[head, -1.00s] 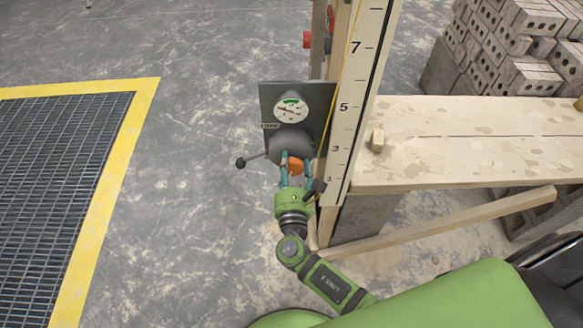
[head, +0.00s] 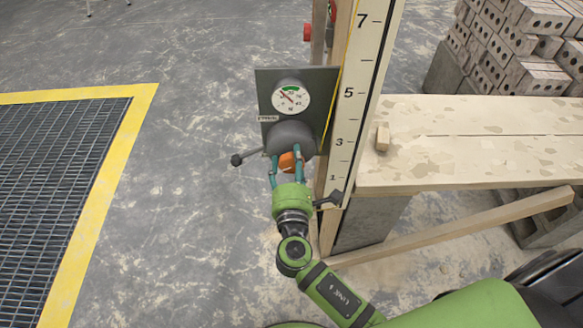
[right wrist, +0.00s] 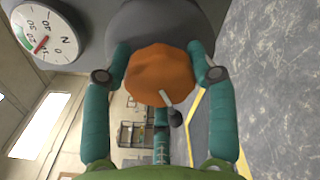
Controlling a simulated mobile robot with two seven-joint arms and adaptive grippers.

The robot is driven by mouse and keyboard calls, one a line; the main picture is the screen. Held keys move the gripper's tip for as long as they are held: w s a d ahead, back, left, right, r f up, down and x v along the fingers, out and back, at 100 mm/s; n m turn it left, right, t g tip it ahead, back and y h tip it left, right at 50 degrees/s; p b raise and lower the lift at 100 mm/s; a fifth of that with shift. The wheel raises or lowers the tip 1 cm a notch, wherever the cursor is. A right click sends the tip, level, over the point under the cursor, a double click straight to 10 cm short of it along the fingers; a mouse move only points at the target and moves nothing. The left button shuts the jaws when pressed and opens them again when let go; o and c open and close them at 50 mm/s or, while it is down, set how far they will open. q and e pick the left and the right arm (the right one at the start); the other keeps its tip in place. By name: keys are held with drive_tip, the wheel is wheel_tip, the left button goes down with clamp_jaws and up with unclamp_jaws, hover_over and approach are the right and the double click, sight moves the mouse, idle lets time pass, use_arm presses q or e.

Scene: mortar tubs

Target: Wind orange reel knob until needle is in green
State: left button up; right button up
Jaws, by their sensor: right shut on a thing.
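The orange reel knob (head: 287,161) sits on the front of a grey round reel housing (head: 291,138) on a dark plate. My right gripper (head: 285,157) is shut on the knob, one teal finger on each side. The knob (right wrist: 160,74) also shows between the fingers in the right wrist view. The white gauge (head: 291,99) is above the housing. Its red needle points up and left, close to the left end of the green band but not clearly inside it. The gauge (right wrist: 45,32) shows turned in the right wrist view. My left gripper is not in view.
A black-knobbed lever (head: 237,160) sticks out left of the housing. A numbered measuring board (head: 353,120) stands close on the right, beside a wooden bench (head: 460,145). Stacked bricks (head: 500,60) are behind. A yellow-edged floor grate (head: 50,190) lies left, with open floor between.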

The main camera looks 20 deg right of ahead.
drive_tip(key=shift+s+a+f+m+b, duration=0.2)
drive_tip(key=shift+f+m+b, duration=0.2)
drive_tip(key=shift+m, duration=0.2)
drive_tip(key=shift+a, duration=0.1)
drive_tip(key=o, duration=1.1)
drive_tip(key=shift+w, duration=0.1)
drive_tip(key=shift+c, duration=0.2)
drive_tip(key=shift+o, duration=0.4)
drive_tip(key=shift+w+r, duration=0.1)
drive_tip(key=shift+r, duration=0.1)
drive_tip(key=v, duration=1.2)
